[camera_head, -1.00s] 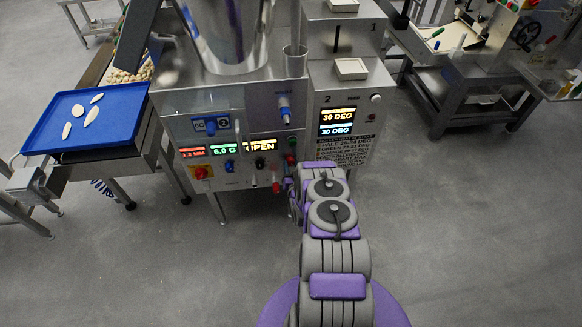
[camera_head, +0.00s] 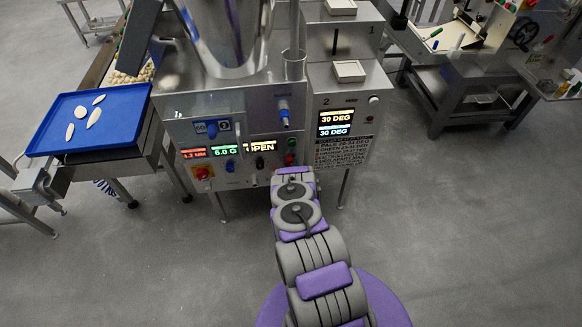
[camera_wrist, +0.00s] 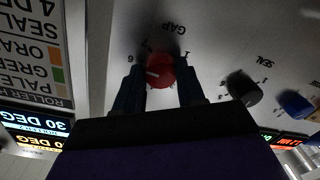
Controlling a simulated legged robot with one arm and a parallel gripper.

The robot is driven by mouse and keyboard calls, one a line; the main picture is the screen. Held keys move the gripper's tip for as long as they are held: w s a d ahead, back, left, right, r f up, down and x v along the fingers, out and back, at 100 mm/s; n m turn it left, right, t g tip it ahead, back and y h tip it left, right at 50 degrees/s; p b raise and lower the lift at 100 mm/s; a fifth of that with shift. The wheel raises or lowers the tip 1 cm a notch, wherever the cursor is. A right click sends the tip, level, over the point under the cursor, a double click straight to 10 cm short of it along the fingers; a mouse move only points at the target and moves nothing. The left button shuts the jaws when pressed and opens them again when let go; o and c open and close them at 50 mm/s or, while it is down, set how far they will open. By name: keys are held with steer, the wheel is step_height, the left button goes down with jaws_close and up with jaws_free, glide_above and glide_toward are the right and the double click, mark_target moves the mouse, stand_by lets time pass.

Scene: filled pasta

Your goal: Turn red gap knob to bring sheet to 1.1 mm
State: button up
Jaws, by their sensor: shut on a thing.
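The red gap knob (camera_wrist: 160,72) shows in the wrist view on the pale panel, under the word GAP, which appears upside down. A white pointer mark is on its face, and small numbers stand around it. My gripper (camera_wrist: 159,78) has one dark finger on each side of the knob and is shut on it. The red sheet display (camera_head: 194,153) on the machine front seems to read 1.2 MM.
A black SEAL knob (camera_wrist: 243,88) and a blue knob (camera_wrist: 296,104) are beside the gap knob. A red-on-yellow stop button (camera_head: 203,172) is at the panel's lower left. A blue tray (camera_head: 52,140) with pasta pieces stands left. Grey floor is open around.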

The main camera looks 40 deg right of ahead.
steer(key=shift+f+n, duration=0.1)
steer(key=shift+n, duration=0.4)
steer(key=o, duration=1)
steer(key=shift+a, duration=0.1)
steer(key=shift+o, duration=0.2)
steer(key=shift+s, duration=0.1)
